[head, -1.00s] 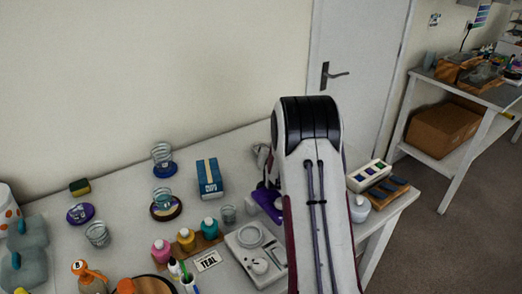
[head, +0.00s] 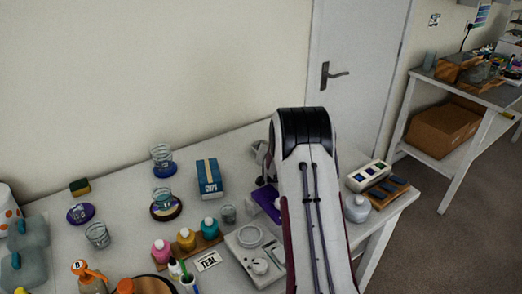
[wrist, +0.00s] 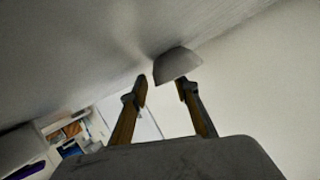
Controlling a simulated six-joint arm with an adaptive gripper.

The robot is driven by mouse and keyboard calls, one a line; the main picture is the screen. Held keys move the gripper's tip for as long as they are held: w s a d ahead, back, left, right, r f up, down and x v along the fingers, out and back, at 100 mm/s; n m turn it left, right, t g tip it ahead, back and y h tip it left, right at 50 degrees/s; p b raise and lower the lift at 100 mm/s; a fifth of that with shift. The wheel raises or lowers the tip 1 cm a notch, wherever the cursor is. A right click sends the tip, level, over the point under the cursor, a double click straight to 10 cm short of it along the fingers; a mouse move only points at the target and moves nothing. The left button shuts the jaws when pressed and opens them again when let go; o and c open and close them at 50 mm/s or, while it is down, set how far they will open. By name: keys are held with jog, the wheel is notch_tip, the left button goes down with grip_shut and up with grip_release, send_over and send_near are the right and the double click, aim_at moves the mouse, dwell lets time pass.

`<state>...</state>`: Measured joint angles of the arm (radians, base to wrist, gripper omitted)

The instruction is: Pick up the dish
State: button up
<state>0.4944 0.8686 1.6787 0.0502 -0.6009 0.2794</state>
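A grey-white dish (wrist: 176,66) with sloping sides shows in the wrist view, just beyond my fingertips. The view is turned over, and the dish's narrow end is toward the pale surface at the top. My gripper (wrist: 163,88) is open, with its two fingers apart and nothing held. The right fingertip overlaps the dish's lower edge in the picture; I cannot tell whether they touch. The left fingertip is clear of the dish. In the head view my arm hides the gripper, and I cannot make out the dish there.
The white table (head: 125,165) carries a blue box (head: 209,178), a scale (head: 250,237), several coloured bottles and jars. A purple item (head: 268,200) lies close left of my arm.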

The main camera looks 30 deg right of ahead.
jog(key=shift+w+f, duration=0.1)
jog(key=shift+w, duration=0.05)
jog(key=shift+c, duration=0.4)
grip_shut()
notch_tip(320, 180, up, 10)
dwell(0.9)
dwell(0.4)
